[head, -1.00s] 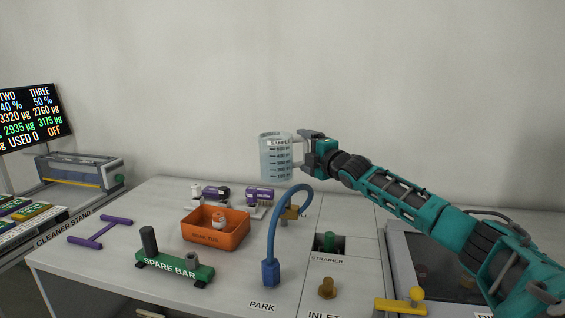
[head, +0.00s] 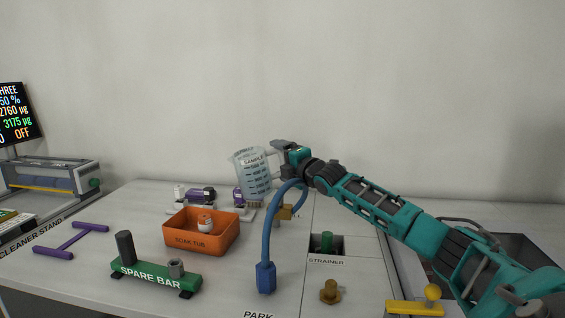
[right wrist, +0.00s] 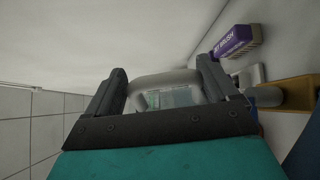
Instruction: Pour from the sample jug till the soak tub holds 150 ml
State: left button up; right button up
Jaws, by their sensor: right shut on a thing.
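The sample jug (head: 253,176) is a clear jug with dark graduation marks, held in the air above the bench and tilted a little to the left. My right gripper (head: 280,150) is shut on its handle from the right. In the right wrist view the jug (right wrist: 165,96) shows between the fingers of the gripper (right wrist: 162,85). The soak tub (head: 182,239) is an orange open box on the bench, below and left of the jug. A small white and orange item (head: 205,223) is in it. I see no stream, and the liquid level in the tub cannot be read. My left gripper is out of view.
A blue hose (head: 266,235) arches up just right of the tub, close under the jug. A green spare bar (head: 155,279) stands in front, a purple handle (head: 70,240) lies left. Small bottles and a purple-labelled brush (right wrist: 237,39) stand behind the tub.

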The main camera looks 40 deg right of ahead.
aim_at(266, 159)
jog(key=shift+r, duration=0.15)
jog(key=shift+w+a+r+n+p, duration=0.1)
jog(key=shift+a+n+p, duration=0.2)
jog(key=shift+p, duration=0.25)
jog(key=shift+a, duration=0.1)
jog(key=shift+w+a+n+p, duration=0.15)
jog(key=shift+a+n+p, duration=0.2)
jog(key=shift+n+p, duration=0.3)
jog(key=shift+w+a+n+g+p, duration=0.3)
jog(key=shift+a+n+g+p, duration=0.1)
jog(key=shift+a+n+p, duration=0.45)
jog(key=shift+w+a+r+p, duration=0.2)
jog(key=shift+a+p, duration=0.1)
jog(key=shift+p, duration=0.3)
jog(key=shift+a, duration=0.15)
